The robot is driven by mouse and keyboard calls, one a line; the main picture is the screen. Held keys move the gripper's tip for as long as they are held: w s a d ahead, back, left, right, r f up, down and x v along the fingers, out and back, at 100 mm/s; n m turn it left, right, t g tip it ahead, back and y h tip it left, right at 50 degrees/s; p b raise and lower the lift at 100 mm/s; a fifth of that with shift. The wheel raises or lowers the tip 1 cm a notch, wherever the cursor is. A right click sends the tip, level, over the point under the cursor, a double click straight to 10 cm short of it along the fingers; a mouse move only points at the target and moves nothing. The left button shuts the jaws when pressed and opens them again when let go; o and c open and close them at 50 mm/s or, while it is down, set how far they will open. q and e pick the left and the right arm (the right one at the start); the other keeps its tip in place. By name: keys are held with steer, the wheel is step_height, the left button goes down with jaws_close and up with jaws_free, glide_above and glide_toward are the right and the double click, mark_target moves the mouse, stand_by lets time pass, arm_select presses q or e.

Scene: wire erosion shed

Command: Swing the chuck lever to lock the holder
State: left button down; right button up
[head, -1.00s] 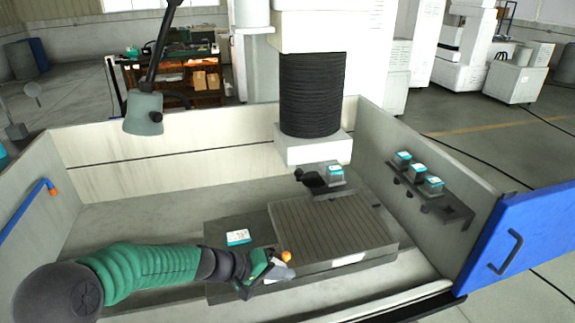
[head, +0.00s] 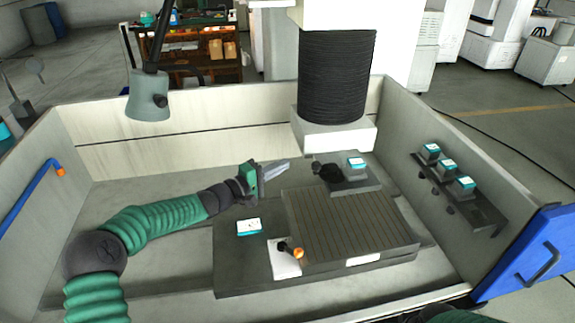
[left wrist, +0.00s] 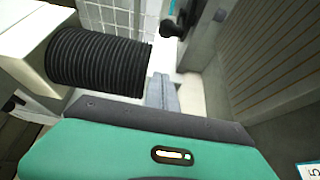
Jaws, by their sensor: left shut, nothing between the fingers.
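A holder with a teal-and-white top (head: 357,163) sits upright on a dark grey chuck base (head: 362,186) at the back of the worktable. A black knobbed lever (head: 327,172) sticks out from its left side. The black knob also shows in the left wrist view (left wrist: 175,27), beyond the fingertips. My left gripper (head: 286,165) is shut and empty, its fingers pointing right toward the black lever with a gap between them. The shut fingers show in the left wrist view (left wrist: 161,88). My right gripper is out of view.
A slotted block (head: 350,228) fills the table front. An orange-tipped lever (head: 298,253) stands at its left on a white plate. A teal-and-white item (head: 249,226) lies left of it. The bellows column (head: 335,75) hangs above the chuck. A wall rack (head: 480,205) carries three holders.

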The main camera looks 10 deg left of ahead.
mark_target(328, 171)
arm_select(q)
steer(key=w+d+p, duration=0.1)
steer(key=d+p, duration=0.2)
steer(key=d, duration=0.4)
steer(key=shift+w+p, duration=0.3)
steer(key=shift+w, duration=0.05)
steer(key=shift+w+d, duration=0.1)
steer(key=shift+d, duration=0.05)
